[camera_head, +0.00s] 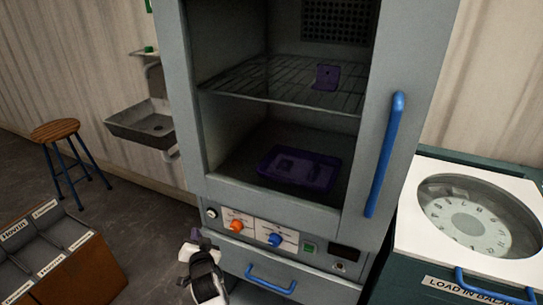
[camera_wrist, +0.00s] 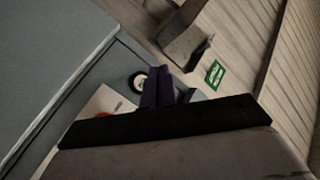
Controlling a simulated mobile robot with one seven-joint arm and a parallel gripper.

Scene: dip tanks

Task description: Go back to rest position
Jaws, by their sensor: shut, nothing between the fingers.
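My gripper (camera_wrist: 158,82) shows in the wrist view as two dark purple fingers pressed together, with nothing between them. In the head view my gripper (camera_head: 195,236) is small and partly hidden by my own wrist, low in front of the grey cabinet (camera_head: 190,90), near the left end of its control panel. In the wrist view a round dial (camera_wrist: 139,79) on the panel lies just left of the fingers. The gripper appears apart from the cabinet, but the exact gap cannot be told.
The cabinet holds a purple tray (camera_head: 320,180) at the bottom and a small purple piece (camera_head: 326,77) on a wire rack. A centrifuge (camera_head: 415,215) stands right. A sink (camera_head: 125,125), a stool (camera_head: 55,130) and a labelled bin (camera_head: 85,270) are left. Floor between them is clear.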

